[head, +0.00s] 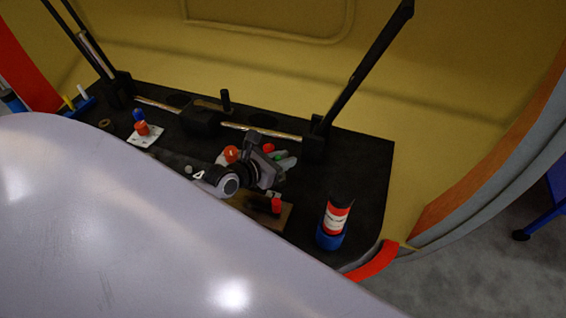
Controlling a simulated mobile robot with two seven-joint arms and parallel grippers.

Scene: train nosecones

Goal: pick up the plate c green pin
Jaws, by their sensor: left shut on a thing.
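My left gripper (279,162) is in the middle of the dark tabletop and is shut. A small green pin (277,156) shows at its fingertips, and it appears to be held between them. A red pin (268,148) is just behind the fingers. An orange-red pin (231,154) stands to the left of the gripper. The plate under the gripper is mostly hidden by the wrist, so I cannot tell whether the green pin is clear of it. My right gripper is not in view.
A brown plate (268,217) with a red pin (276,205) lies in front. A white plate (153,132) with blue and orange-red pins is at left. A red, white and blue cylinder (334,222) stands at right. Dark posts (366,70) rise from the dark table (365,160).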

